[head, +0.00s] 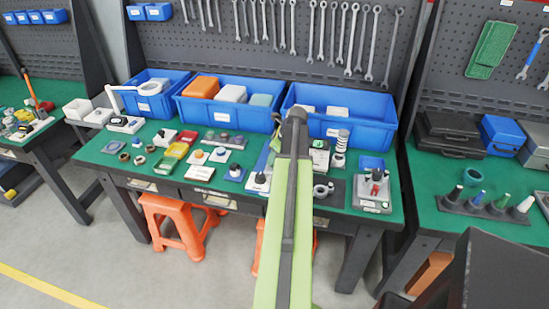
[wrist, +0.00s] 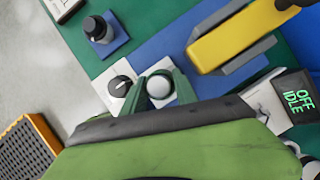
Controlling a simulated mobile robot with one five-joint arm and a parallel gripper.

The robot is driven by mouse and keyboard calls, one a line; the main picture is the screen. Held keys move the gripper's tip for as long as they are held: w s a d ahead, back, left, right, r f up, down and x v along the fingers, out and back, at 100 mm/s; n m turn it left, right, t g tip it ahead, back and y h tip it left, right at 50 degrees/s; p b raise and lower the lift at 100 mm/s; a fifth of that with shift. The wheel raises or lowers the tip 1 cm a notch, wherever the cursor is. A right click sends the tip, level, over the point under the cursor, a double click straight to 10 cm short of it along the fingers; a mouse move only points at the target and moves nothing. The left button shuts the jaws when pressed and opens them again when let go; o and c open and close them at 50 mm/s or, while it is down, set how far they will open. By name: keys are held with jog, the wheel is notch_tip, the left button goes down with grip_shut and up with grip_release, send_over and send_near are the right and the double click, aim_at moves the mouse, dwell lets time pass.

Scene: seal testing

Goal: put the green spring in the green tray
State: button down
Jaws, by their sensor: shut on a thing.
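My gripper (wrist: 160,92) shows in the wrist view as two dark green fingers closed around a pale round-topped piece (wrist: 159,86). I cannot tell from its top whether this is the green spring; no coil shows. A white plate with a black dial (wrist: 121,85) lies just left of the fingers. In the head view my arm hides my gripper and what it holds. The green tray (head: 167,164) appears on the left of the bench, at the near end of a row with a yellow tray and a red tray. It is left of my arm.
Blue bins (head: 230,112) line the back of the bench. Several small parts and knobs crowd the green top. In the wrist view a yellow block (wrist: 237,36) and a display reading OFF IDLE (wrist: 297,97) are on the right, and a black knob (wrist: 98,28) is upper left.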

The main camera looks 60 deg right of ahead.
jog(key=c, duration=1.6)
grip_release()
grip_shut()
jog(key=shift+r, duration=0.1)
jog(key=shift+r+p, duration=4.1)
jog(key=shift+p, duration=0.1)
